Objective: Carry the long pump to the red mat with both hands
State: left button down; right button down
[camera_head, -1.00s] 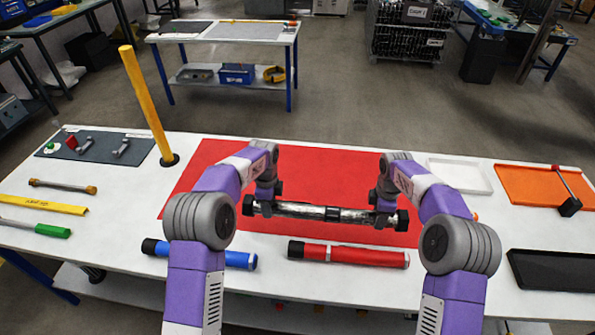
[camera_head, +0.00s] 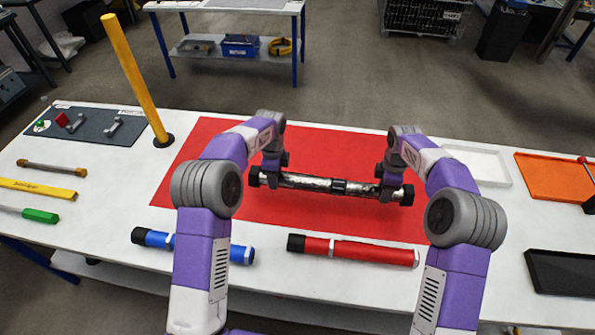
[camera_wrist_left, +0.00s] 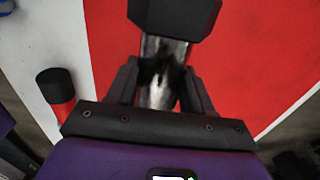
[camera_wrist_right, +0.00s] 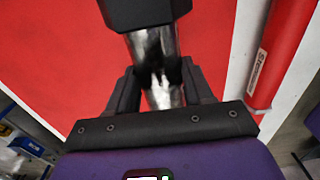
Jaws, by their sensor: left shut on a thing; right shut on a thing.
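The long pump (camera_head: 318,184) is a shiny metal tube with black ends and a dark band in its middle. It lies crosswise over the red mat (camera_head: 250,208); whether it touches the mat I cannot tell. My left gripper (camera_head: 273,178) is shut on the pump near its left end, and the tube shows between its fingers in the left wrist view (camera_wrist_left: 160,85). My right gripper (camera_head: 388,188) is shut on the pump near its right end, with the tube between its fingers in the right wrist view (camera_wrist_right: 158,82). The fingers hide parts of the tube.
A blue tube (camera_head: 190,245) and a red tube (camera_head: 350,251) lie in front of the mat. A yellow post (camera_head: 135,80) stands at the mat's back left. A white tray (camera_head: 475,165), an orange tray (camera_head: 555,178) and a black tray (camera_head: 565,272) are at the right.

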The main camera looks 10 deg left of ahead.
dwell(0.5)
